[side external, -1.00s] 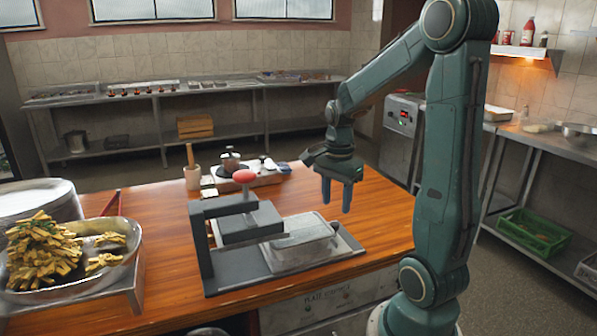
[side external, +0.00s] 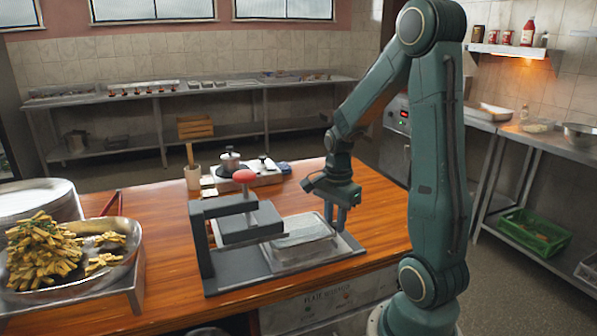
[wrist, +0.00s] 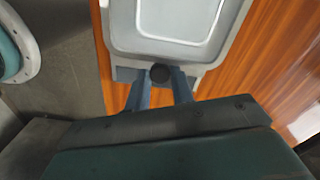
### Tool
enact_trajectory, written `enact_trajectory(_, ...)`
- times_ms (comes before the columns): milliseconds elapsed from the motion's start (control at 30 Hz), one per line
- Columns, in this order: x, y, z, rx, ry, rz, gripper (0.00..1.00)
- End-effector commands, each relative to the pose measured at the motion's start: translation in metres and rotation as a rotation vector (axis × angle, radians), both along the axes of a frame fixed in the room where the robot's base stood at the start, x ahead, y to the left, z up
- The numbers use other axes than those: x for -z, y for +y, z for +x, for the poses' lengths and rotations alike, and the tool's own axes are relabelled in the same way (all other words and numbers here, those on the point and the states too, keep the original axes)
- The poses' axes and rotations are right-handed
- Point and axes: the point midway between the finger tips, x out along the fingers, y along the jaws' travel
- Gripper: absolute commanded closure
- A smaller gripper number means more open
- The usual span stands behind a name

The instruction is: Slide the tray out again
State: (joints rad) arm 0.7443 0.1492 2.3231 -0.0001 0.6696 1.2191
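The shallow metal tray (side external: 303,252) lies on the dark grey base of the press (side external: 225,278), its left end close to the raised grey block. In the wrist view the tray (wrist: 178,22) fills the top, with a round black knob (wrist: 160,73) at its near edge. My gripper (side external: 335,222) is low at the tray's right end, pointing down. In the wrist view my gripper's fingers (wrist: 160,84) stand on either side of the knob and appear to touch it. In the side view the knob is hidden.
The press has a red-topped handle (side external: 244,176). A pan of fries (side external: 60,255) and stacked plates (side external: 38,200) stand at the left. The wooden counter (side external: 380,215) is clear to the right.

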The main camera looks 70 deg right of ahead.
Motion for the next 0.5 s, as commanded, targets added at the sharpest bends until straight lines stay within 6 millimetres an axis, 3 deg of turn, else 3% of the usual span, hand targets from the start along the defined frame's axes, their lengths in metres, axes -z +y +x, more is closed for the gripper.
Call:
enact_trajectory(33,0.000,0.000,0.000,0.000,0.000,0.000,0.87)
enact_trajectory(100,0.000,0.000,0.000,0.000,0.000,0.000,1.00)
enact_trajectory(500,0.000,-0.011,-0.010,0.005,-0.001,0.000,1.00)
